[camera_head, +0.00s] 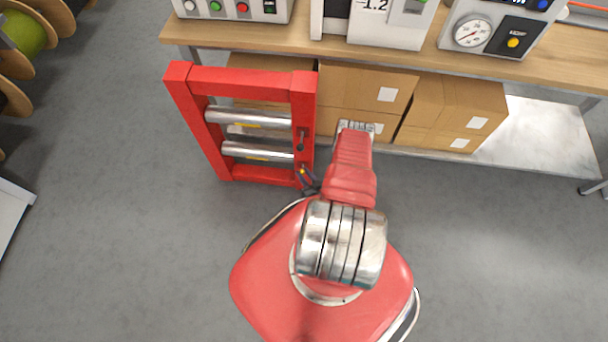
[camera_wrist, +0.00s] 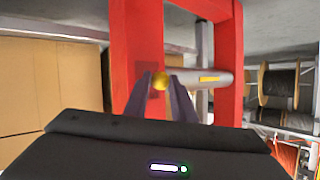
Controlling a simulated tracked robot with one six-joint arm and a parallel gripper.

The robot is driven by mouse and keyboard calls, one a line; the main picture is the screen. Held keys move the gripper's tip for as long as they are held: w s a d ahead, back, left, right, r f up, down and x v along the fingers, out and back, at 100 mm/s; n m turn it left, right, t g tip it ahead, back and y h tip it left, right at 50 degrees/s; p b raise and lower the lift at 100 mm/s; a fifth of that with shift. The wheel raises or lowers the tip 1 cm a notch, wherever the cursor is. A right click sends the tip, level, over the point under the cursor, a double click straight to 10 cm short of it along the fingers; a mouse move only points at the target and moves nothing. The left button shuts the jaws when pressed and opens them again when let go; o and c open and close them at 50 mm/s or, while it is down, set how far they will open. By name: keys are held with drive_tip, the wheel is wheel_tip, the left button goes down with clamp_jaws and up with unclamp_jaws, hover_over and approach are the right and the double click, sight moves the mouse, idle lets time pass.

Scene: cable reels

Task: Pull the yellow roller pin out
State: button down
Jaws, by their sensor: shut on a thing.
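The yellow roller pin (camera_wrist: 161,82) shows as a small yellow knob at the red frame's post in the wrist view. It also shows as a tiny yellow spot in the head view (camera_head: 303,172). My gripper (camera_wrist: 161,88) has its two dark fingers closed around the knob, one on each side. In the head view my gripper (camera_head: 306,178) is at the lower right post of the red frame (camera_head: 180,100). The lower steel roller (camera_head: 257,152) lies level across the frame behind the pin. The pin's shaft is hidden.
The upper roller (camera_head: 248,117) spans the frame above, with a dark part on the post beside it. Cardboard boxes (camera_head: 368,88) stand under the wooden bench (camera_head: 420,50) to the right. Cable reels (camera_wrist: 278,85) stand beyond the frame. Grey floor around is clear.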

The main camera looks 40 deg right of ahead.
drive_tip(key=shift+s+a+r, duration=0.1)
drive_tip(key=shift+s+a, duration=0.4)
drive_tip(key=shift+a, duration=0.25)
drive_tip(key=shift+s+a, duration=0.45)
drive_tip(key=shift+a, duration=0.25)
drive_tip(key=c, duration=1.8)
unclamp_jaws()
drive_tip(key=shift+o, duration=0.2)
drive_tip(key=shift+s+d, duration=0.1)
drive_tip(key=v, duration=1.3)
drive_tip(key=shift+s+r, duration=0.2)
drive_tip(key=shift+s, duration=0.1)
